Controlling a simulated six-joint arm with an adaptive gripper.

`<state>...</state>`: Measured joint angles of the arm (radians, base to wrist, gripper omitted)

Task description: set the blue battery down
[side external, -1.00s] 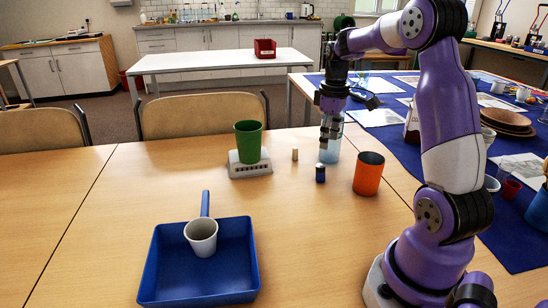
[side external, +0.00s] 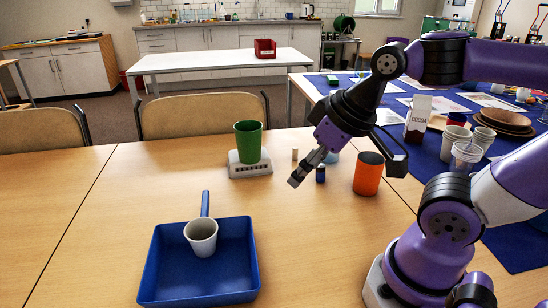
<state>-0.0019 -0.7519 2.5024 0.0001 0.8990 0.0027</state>
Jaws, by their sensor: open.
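The blue battery (side external: 320,173) is a small dark blue cylinder with a lighter top. It stands upright on the wooden table, left of the orange cup (side external: 368,174). My gripper (side external: 293,182) is open and empty, tilted down to the left, in front of and left of the battery in the picture. The battery is apart from the fingers as far as I can see.
A small beige cylinder (side external: 295,155) stands behind. A green cup (side external: 249,142) sits on a white device (side external: 250,168). A light blue cup (side external: 332,156) is partly hidden behind my gripper. The left of the table is clear.

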